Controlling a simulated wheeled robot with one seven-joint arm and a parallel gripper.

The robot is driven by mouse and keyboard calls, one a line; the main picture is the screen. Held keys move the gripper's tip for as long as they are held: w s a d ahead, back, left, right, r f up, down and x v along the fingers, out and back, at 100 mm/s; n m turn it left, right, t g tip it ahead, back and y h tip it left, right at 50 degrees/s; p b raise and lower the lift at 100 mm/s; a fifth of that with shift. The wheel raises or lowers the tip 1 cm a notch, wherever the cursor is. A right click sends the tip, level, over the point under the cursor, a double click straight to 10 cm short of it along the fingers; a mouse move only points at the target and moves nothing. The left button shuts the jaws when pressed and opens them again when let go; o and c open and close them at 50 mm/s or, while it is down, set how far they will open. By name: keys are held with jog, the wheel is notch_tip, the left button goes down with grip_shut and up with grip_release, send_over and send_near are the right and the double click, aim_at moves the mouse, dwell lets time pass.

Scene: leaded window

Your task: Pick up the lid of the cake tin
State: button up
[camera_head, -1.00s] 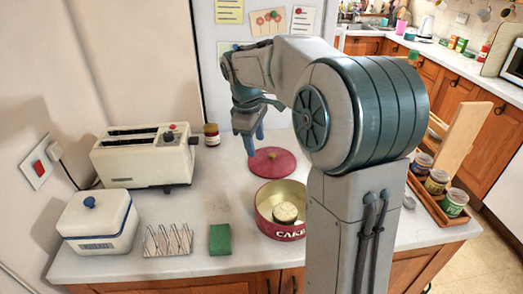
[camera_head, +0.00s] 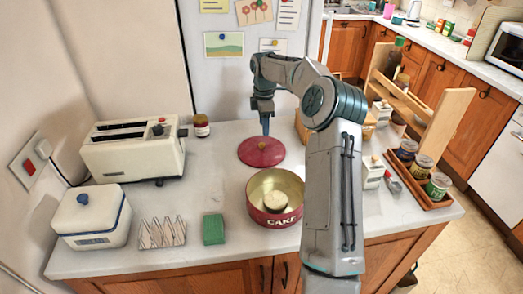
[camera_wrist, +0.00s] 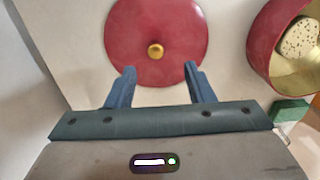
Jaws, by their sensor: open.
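The cake tin's lid (camera_head: 261,153) is a round dark red disc lying flat on the worktop behind the tin. Its small brass knob shows in the wrist view, where the lid (camera_wrist: 180,30) fills the top middle. The open red cake tin (camera_head: 258,214), lettered CAKE, stands in front of the lid with a round pale cake inside; the tin (camera_wrist: 262,60) is also at the right of the wrist view. My gripper (camera_head: 266,132) is above the lid, pointing down. In the wrist view my gripper (camera_wrist: 158,72) has its blue fingers wide apart and empty, with the knob just beyond the fingertips.
A jar (camera_head: 201,126) is behind.

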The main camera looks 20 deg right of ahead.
aim_at(262, 144)
notch_tip(262, 144, down, 3)
jog(key=shift+f, duration=0.1)
jog(key=shift+w+a+f+p, duration=0.15)
jog(key=shift+f+p, duration=0.2)
jog(key=shift+f, duration=0.55)
jog(key=shift+w+a+f+p, duration=0.1)
jog(key=shift+f+p, duration=0.25)
jog(key=shift+f, duration=0.5)
jog(key=shift+w+a+f+p, duration=0.15)
jog(key=shift+f+p, duration=0.2)
jog(key=shift+f, duration=0.55)
jog(key=shift+d, duration=0.1)
jog(key=shift+c, duration=0.3)
grip_shut()
